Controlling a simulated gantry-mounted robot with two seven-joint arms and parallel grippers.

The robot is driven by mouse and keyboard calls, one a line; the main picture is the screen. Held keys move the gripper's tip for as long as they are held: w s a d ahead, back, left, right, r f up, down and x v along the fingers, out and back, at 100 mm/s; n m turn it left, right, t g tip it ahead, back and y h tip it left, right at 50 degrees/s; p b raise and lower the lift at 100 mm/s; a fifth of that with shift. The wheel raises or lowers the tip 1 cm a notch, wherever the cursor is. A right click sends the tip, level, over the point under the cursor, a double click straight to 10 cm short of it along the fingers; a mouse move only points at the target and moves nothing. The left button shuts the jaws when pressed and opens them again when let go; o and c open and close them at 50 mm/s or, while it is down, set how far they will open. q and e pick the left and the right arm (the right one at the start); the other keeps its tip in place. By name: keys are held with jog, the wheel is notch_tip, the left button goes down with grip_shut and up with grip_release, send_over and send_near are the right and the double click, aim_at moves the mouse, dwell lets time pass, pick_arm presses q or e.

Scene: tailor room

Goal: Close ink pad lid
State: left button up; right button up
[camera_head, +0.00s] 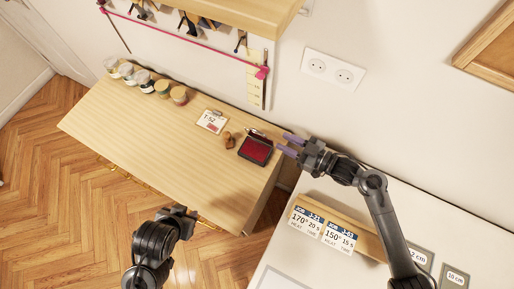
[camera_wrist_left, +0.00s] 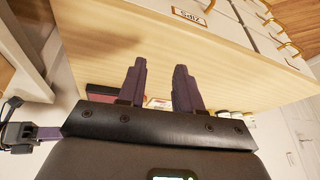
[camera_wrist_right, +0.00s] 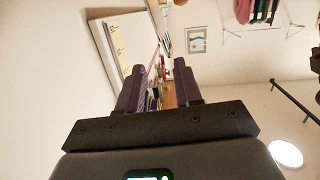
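The ink pad (camera_head: 255,150), a dark case with a red pad showing, lies on the wooden desk near its right end. Its lid looks raised along the back edge, but it is too small to make out clearly. My right gripper (camera_head: 290,145) is open and empty, just right of the ink pad and apart from it, fingers pointing left. My left gripper (camera_head: 181,211) is over the desk's front edge, well away from the pad. Its fingers are apart and empty in the left wrist view (camera_wrist_left: 159,85), where a dark red strip, probably the ink pad, shows behind them.
A wooden stamp (camera_head: 228,139) and a white card (camera_head: 212,121) sit left of the pad. Several jars (camera_head: 146,82) line the desk's back left. The wall is close behind. A white table (camera_head: 310,262) with temperature cards stands at right. The desk's middle is clear.

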aim_at(265, 135)
pick_arm(q)
jog(key=s+a, duration=0.1)
jog(key=s+a+f+n, duration=0.1)
jog(key=s+a+n+g, duration=0.1)
jog(key=shift+s+a+f+b, duration=0.15)
jog(key=shift+s+f+b, duration=0.15)
jog(key=shift+f, duration=0.1)
pick_arm(e)
jog(key=shift+y, duration=0.9)
jog(key=x, duration=0.9)
jog(key=shift+s+a, duration=0.15)
jog(key=shift+a, duration=0.45)
grip_shut()
